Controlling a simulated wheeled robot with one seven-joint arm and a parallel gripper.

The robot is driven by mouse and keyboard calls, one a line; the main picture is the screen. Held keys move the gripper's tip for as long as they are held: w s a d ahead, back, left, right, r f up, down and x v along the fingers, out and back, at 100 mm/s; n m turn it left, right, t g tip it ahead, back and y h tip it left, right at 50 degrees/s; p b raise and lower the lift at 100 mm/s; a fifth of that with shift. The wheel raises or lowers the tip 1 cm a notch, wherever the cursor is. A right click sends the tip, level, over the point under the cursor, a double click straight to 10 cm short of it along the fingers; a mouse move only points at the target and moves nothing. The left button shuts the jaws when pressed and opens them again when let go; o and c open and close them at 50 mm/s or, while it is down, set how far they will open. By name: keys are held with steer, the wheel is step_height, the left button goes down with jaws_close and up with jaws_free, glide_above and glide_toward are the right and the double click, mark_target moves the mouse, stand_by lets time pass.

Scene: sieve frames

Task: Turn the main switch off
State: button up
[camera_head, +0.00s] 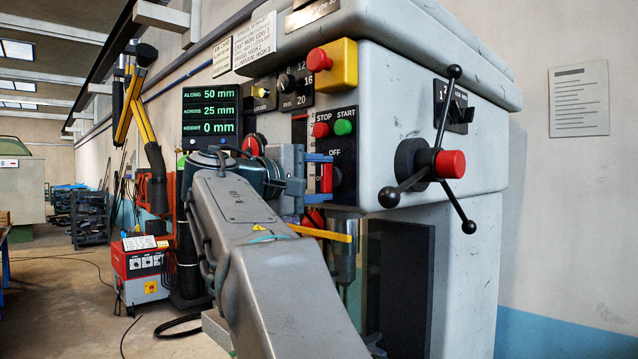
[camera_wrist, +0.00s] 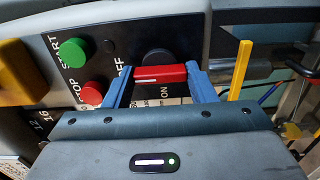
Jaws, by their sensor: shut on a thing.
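The main switch has a red bar handle (camera_wrist: 160,74) on a round black base, with a white line along it. In the wrist view the handle lies level, its left end toward the OFF lettering, with ON below it. My gripper (camera_wrist: 160,80) is shut on the handle, a blue finger at each end. In the head view the red handle (camera_head: 326,179) stands upright below OFF, between the fingers of my gripper (camera_head: 318,177). My wrist hides the left part of the switch and the ON lettering there.
Above the switch are the red STOP button (camera_head: 321,130) and green START button (camera_head: 343,127). A yellow box with a red button (camera_head: 319,60) is higher up. A three-armed handwheel (camera_head: 422,165) juts out at right. A yellow bar (camera_wrist: 241,70) stands close to the right finger.

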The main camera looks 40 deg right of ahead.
stand_by(0.4)
steer(key=o, duration=1)
steer(key=a, duration=0.9)
steer(key=s+a, duration=0.1)
steer(key=a, duration=0.4)
steer(key=shift+d, duration=0.1)
